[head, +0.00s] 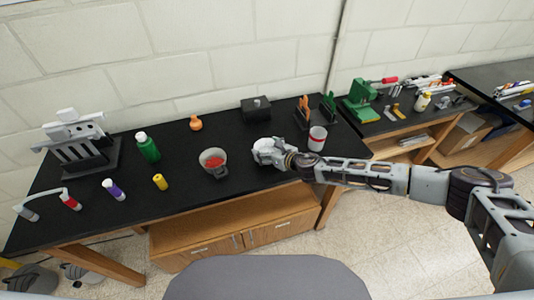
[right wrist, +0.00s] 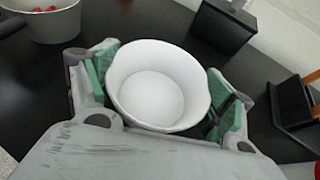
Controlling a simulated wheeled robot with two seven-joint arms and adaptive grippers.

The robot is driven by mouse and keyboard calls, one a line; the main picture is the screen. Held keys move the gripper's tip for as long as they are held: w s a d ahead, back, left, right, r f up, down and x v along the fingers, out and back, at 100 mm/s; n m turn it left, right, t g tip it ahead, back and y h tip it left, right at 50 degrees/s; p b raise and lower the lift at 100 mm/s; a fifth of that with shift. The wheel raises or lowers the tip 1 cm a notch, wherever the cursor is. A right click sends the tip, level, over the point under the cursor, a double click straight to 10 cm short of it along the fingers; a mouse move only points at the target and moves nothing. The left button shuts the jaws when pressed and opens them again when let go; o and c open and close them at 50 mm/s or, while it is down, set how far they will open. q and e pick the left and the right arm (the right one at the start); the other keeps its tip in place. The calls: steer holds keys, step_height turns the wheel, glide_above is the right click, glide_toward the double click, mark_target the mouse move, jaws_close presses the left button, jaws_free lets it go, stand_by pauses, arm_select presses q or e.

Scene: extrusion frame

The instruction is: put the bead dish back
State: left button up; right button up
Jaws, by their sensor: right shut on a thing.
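My right gripper (head: 272,152) is shut on a small white round dish, which I take to be the bead dish (right wrist: 158,97). In the right wrist view the dish sits between the green finger pads, its open mouth facing the camera, and it looks empty. In the head view the gripper is over the black bench top, right of a grey pot (head: 213,160) with red contents, and mostly hides the dish. I cannot tell whether the dish touches the bench. My left gripper is not in view.
A black box (head: 256,108) stands behind the gripper. A white cup (head: 317,138) and a dark holder with orange-handled tools (head: 303,112) are to its right. A green bottle (head: 147,146), an orange flask (head: 196,123) and a yellow bottle (head: 160,181) stand to the left.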

steer(key=shift+f, duration=1.05)
steer(key=shift+f, duration=0.15)
steer(key=o, duration=1)
steer(key=shift+c, duration=0.2)
steer(key=shift+r, duration=0.2)
steer(key=shift+v, duration=6)
steer(key=shift+f, duration=0.1)
